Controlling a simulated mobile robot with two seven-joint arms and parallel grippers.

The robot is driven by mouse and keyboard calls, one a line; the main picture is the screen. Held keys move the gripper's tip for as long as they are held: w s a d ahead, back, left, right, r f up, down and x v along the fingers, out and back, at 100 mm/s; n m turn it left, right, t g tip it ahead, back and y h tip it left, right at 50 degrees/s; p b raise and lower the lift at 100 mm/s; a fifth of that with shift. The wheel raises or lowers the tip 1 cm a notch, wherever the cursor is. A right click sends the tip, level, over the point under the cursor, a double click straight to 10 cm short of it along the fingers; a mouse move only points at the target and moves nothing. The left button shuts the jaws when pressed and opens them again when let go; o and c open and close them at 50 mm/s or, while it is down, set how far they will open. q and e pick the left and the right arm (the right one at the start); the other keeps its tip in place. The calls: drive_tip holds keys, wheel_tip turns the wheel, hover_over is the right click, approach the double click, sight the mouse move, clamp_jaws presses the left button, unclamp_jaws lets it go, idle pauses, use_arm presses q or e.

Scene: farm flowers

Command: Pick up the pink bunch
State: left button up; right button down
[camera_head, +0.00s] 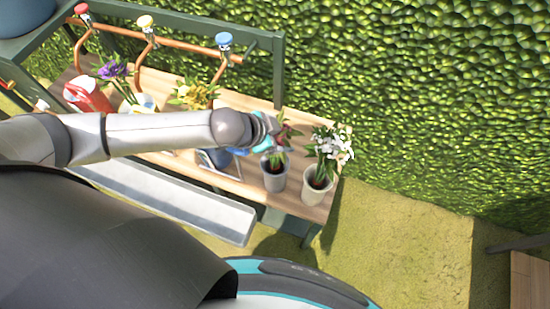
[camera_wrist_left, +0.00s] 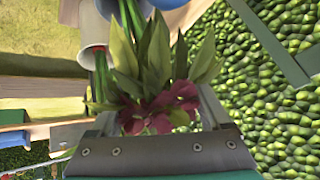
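The pink bunch (camera_head: 287,133) has dark pink blooms and broad green leaves. It stands in a grey pot (camera_head: 274,177) near the right end of the wooden table. In the left wrist view the blooms of the pink bunch (camera_wrist_left: 165,108) lie between the two fingers, with leaves and stems beyond them. My left gripper (camera_head: 270,128) is at the bunch's upper part, partly hidden behind its own wrist in the head view. In the wrist view its fingers (camera_wrist_left: 160,112) are wide apart, one on each side of the blooms. My right gripper is not in view.
A white-flower bunch (camera_head: 332,148) in a pale pot (camera_head: 318,186) stands close on the right. Yellow flowers (camera_head: 195,95), purple flowers (camera_head: 112,70) and a red can (camera_head: 88,95) are to the left. Copper pipes with taps (camera_head: 140,60) run behind. A hedge (camera_head: 430,90) lies beyond.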

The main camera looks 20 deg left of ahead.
use_arm(q)
clamp_jaws()
idle(0.4)
drive_tip(key=shift+r, duration=0.2)
wheel_tip(320, 180, up, 20)
drive_tip(key=p, duration=0.3)
drive_tip(key=shift+p, duration=0.4)
drive_tip(key=shift+f, duration=0.2)
